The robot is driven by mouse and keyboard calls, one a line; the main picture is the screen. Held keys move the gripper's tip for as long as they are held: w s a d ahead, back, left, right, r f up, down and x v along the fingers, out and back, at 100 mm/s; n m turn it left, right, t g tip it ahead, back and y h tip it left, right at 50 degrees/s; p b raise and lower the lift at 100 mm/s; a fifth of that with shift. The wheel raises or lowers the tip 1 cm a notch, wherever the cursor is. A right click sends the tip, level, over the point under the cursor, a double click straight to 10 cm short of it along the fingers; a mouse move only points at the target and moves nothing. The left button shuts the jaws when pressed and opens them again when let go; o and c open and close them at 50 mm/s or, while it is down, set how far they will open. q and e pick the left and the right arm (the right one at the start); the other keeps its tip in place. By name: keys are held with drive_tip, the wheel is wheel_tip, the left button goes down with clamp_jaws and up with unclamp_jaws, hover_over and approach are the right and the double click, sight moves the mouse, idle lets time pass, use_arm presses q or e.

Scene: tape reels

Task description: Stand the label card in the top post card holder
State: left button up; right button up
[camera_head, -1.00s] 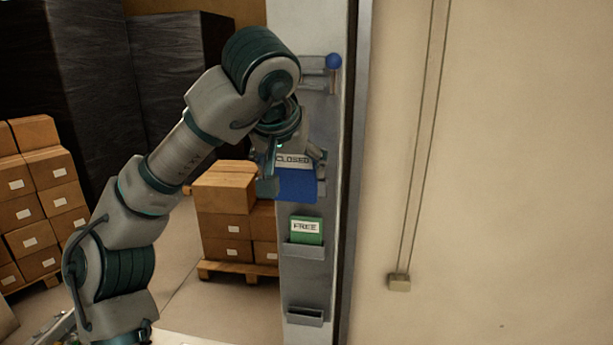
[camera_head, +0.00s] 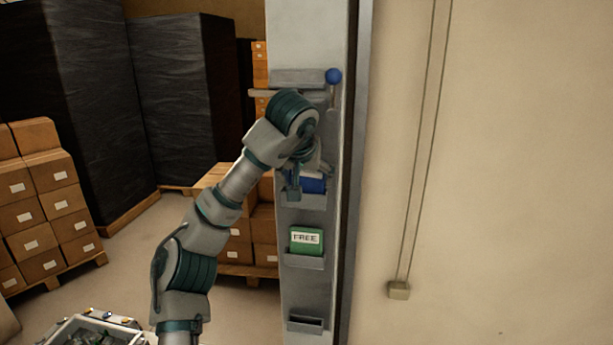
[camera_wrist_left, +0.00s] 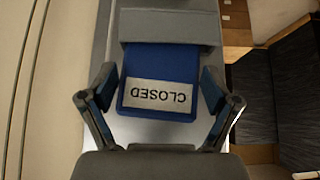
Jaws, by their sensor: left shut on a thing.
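The blue label card (camera_head: 314,186), marked CLOSED, is mostly hidden by my arm in the head view. In the left wrist view the card (camera_wrist_left: 158,62) shows plainly, its far edge behind the lip of the top card holder (camera_wrist_left: 170,26). The top holder also shows on the grey post in the head view (camera_head: 312,203). My left gripper (camera_head: 307,181) is shut on the card, with one finger at each side edge in the left wrist view (camera_wrist_left: 160,88). How deep the card sits is hidden. My right gripper is out of view.
The middle holder (camera_head: 304,262) holds a green FREE card (camera_head: 306,240). The bottom holder (camera_head: 305,325) looks empty. A lever with a blue ball (camera_head: 333,76) and a bracket (camera_head: 298,77) are above my gripper. Boxes (camera_head: 235,230) stand behind the post.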

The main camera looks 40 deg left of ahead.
use_arm(q)
drive_tip(key=shift+a, duration=0.3)
drive_tip(key=o, duration=1.1)
drive_tip(key=shift+s+a, duration=0.1)
drive_tip(key=shift+a, duration=0.1)
drive_tip(key=shift+s+a, duration=0.1)
drive_tip(key=shift+a, duration=0.3)
drive_tip(key=shift+d, duration=0.25)
drive_tip(key=shift+d+r, duration=0.25)
drive_tip(key=v, duration=1.1)
drive_tip(key=shift+s+r, duration=0.15)
drive_tip(key=shift+s, duration=0.05)
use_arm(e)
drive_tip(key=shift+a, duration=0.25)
